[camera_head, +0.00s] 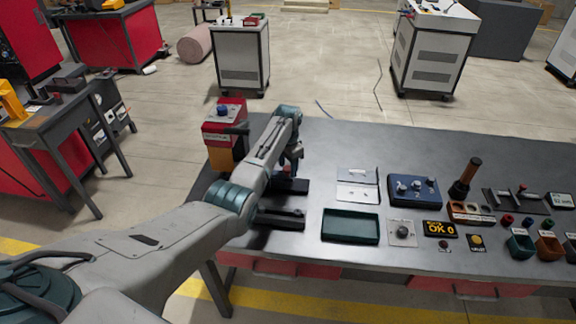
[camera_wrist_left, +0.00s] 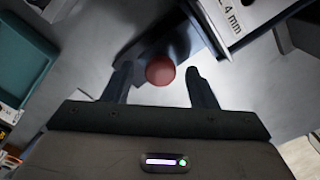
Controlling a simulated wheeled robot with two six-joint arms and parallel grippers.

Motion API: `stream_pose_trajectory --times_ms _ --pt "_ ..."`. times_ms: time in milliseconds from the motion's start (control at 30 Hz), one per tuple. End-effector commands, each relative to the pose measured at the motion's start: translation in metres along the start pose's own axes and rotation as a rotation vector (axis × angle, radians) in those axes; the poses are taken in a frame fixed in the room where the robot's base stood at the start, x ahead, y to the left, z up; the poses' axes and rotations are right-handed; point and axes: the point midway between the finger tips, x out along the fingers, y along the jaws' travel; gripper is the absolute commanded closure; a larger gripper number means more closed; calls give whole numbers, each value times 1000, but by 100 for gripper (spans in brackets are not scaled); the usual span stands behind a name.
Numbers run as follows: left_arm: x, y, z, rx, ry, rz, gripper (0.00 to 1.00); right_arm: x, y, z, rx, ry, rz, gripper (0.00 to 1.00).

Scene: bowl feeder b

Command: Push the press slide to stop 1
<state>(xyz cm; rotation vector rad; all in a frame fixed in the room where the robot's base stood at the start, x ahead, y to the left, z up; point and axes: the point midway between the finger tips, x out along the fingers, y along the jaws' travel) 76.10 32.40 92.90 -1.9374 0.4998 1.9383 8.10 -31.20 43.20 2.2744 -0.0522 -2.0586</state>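The press slide's red ball knob (camera_wrist_left: 160,70) lies between my left gripper's fingertips in the left wrist view, with a gap on each side. In the head view a small piece of red knob (camera_head: 287,169) shows under my left gripper (camera_head: 291,160). My left gripper (camera_wrist_left: 157,75) is open and pointed at the knob; whether they touch cannot be told. A dark slide part (camera_head: 292,186) lies below the gripper on the table. A white plate marked "4 mm" (camera_wrist_left: 232,18) sits beyond the knob. The stop marks cannot be read. My right gripper is not in view.
A red and orange box with a blue button (camera_head: 223,130) stands left of my forearm. A second dark bar (camera_head: 280,218) lies nearer. To the right are a green tray (camera_head: 350,240), a silver bracket (camera_head: 357,192) and a blue fixture (camera_head: 414,205). The table's back right is clear.

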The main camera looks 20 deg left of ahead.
Motion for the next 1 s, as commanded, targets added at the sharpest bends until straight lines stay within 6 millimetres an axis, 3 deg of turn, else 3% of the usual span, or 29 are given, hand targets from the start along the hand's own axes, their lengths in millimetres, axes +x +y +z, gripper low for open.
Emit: stream_pose_trajectory --times_ms 267,700,1000 --pt "-9 0 -1 0 3 -2 48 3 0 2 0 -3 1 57" --pt "-89 0 -1 -1 4 -2 48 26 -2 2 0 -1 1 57" --pt "-108 0 0 0 0 0 48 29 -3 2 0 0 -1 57"
